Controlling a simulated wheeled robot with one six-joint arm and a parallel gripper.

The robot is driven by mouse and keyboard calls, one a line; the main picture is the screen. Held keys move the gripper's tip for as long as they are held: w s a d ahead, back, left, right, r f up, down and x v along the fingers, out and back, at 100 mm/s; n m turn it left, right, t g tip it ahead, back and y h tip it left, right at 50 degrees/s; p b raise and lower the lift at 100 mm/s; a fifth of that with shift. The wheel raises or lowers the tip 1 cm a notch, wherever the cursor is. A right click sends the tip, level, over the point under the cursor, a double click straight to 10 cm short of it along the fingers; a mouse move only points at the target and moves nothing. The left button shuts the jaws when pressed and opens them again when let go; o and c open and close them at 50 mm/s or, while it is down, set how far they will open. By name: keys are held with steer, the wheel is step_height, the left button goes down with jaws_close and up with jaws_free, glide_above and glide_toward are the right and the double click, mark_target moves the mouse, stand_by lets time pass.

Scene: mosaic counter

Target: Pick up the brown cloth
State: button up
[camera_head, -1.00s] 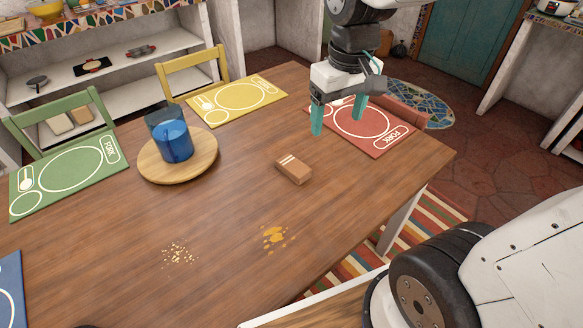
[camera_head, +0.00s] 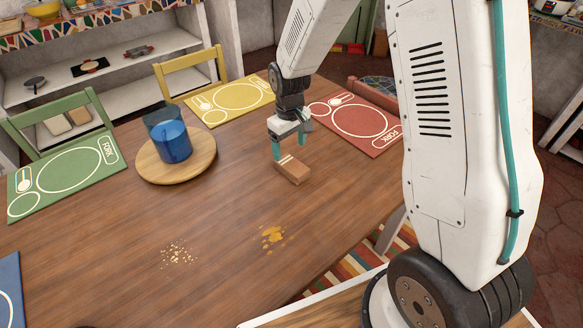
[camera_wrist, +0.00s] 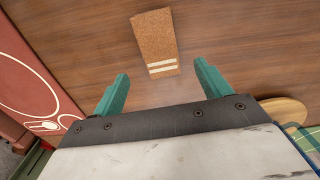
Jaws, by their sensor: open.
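The brown cloth (camera_head: 293,170) is a small folded block with two pale stripes at one end. It lies on the wooden table near its middle. In the wrist view the cloth (camera_wrist: 155,42) is just beyond the fingertips, with its striped end nearest me. My gripper (camera_head: 290,147) is right by the cloth's striped end and seems slightly above the table. Its teal fingers also show in the wrist view (camera_wrist: 160,72), spread apart, with nothing between them. Whether a finger touches the cloth cannot be told.
A wooden round board (camera_head: 153,172) holds blue cups (camera_head: 173,142) to the left. Crumbs (camera_head: 177,253) and a yellow spill (camera_head: 272,236) lie in front. Yellow (camera_head: 228,101), red (camera_head: 360,122) and green (camera_head: 62,172) placemats line the table. The table around the cloth is clear.

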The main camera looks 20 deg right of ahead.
mark_target(291, 164)
steer(key=f, duration=0.6)
steer(key=shift+s+d+f, duration=0.1)
steer(key=shift+s+f, duration=0.05)
steer(key=shift+s, duration=0.15)
steer(key=c, duration=1.1)
